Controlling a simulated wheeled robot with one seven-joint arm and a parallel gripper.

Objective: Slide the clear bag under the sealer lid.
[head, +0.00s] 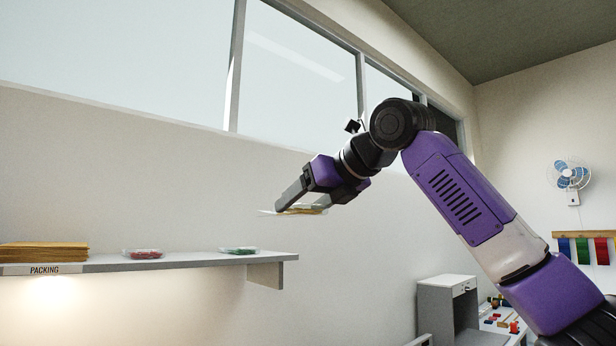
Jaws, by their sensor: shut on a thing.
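My gripper (282,206) is at the end of my purple and black arm, in the middle of the head view. It is shut on a thin, flat clear bag (312,210) with something yellowish inside. The fingers hide part of the bag. No sealer or sealer lid is in view.
A grey cabinet (447,284) stands lower right, near a counter with small coloured pieces. A fan (569,174) hangs at right.

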